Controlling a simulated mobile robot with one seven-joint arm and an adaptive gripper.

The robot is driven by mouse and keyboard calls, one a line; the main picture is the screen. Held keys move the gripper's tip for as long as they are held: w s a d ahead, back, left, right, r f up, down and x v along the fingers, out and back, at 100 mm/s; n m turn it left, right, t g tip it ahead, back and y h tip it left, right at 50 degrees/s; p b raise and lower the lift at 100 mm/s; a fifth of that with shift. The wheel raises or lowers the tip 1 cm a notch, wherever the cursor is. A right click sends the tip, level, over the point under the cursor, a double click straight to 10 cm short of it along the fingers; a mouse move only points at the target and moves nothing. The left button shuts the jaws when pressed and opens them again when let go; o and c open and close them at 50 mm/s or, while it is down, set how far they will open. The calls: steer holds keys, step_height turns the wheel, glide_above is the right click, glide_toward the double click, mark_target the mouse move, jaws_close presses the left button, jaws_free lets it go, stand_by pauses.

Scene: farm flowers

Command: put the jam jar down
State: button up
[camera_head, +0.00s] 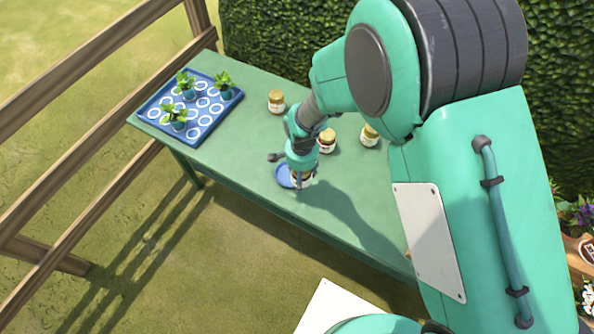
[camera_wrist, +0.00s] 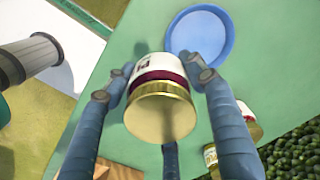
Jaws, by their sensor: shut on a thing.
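My gripper (camera_wrist: 156,76) is shut on a jam jar (camera_wrist: 160,108) with a gold lid, dark red jam and a white label. In the wrist view the lid faces the camera and fingers sit on either side of the jar. A shallow round blue dish (camera_wrist: 229,42) lies on the table beyond the jar, and looks empty where it shows. In the head view my gripper (camera_head: 301,170) hides most of the held jar, at the right edge of the blue dish (camera_head: 281,178). I cannot tell whether the jar touches anything below.
On the green table (camera_head: 240,135) stand other jars: one behind (camera_head: 276,101), one right of the gripper (camera_head: 327,141), one farther right (camera_head: 369,135). A blue tray (camera_head: 152,114) with seedlings is at the left end. A wooden fence (camera_head: 90,60) and a hedge (camera_head: 285,30) border the table.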

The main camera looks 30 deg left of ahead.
steer(key=w+a, duration=0.1)
steer(key=a, duration=0.1)
steer(key=w+a, duration=0.1)
steer(key=w, duration=0.1)
steer(key=shift+w+a+f, duration=0.2)
steer(key=shift+w+a, duration=0.1)
steer(key=shift+a, duration=0.05)
steer(key=shift+f+b, duration=0.65)
steer(key=shift+f, duration=1.05)
steer(key=shift+f, duration=0.5)
steer(key=o, duration=1.6)
step_height(320, 180, up, 13)
steer(key=shift+s+f+p, duration=0.1)
steer(key=shift+p, duration=0.95)
